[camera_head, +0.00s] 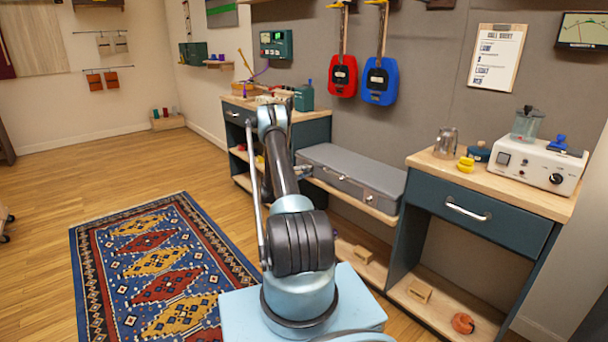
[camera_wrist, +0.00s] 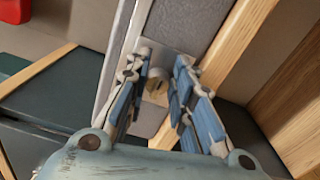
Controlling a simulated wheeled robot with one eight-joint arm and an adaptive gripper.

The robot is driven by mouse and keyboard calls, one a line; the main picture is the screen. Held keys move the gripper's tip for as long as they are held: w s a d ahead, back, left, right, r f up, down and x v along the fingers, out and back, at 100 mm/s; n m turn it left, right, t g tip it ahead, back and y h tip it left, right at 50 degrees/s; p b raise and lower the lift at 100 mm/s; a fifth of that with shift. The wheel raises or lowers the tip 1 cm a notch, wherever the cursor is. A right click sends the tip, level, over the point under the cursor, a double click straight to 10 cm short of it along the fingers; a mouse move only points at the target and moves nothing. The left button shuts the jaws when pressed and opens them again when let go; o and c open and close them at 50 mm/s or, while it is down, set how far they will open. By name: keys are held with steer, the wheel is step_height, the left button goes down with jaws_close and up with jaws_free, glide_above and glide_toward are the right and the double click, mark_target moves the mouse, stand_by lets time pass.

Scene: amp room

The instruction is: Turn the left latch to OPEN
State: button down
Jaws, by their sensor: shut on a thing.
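The grey case (camera_head: 350,175) lies closed on a wooden shelf between two teal benches. Its front holds a handle and latch hardware. In the wrist view, the case's edge (camera_wrist: 118,45) runs steeply up behind my fingers. The left latch (camera_wrist: 156,82), a small metal piece with a round knob on a plate, sits between my gripper's blue padded fingers (camera_wrist: 163,62). My gripper is closed on it, though a gap shows between the pads. In the head view my own arm hides most of the gripper at the case's left end. The latch's exact angle is hard to read.
The right bench (camera_head: 490,190) carries a white device (camera_head: 535,163) and a metal jug (camera_head: 446,143). The left bench (camera_head: 262,115) stands close beside my gripper. Red (camera_head: 342,76) and blue (camera_head: 380,80) units hang above. A patterned rug (camera_head: 150,265) covers the open floor at left.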

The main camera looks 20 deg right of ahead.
steer(key=shift+d+f+m, duration=0.1)
steer(key=shift+f+m, duration=0.1)
steer(key=shift+m, duration=0.8)
steer(key=c, duration=1.6)
jaws_free()
steer(key=shift+f, duration=0.1)
steer(key=shift+o, duration=0.2)
steer(key=v, duration=1.2)
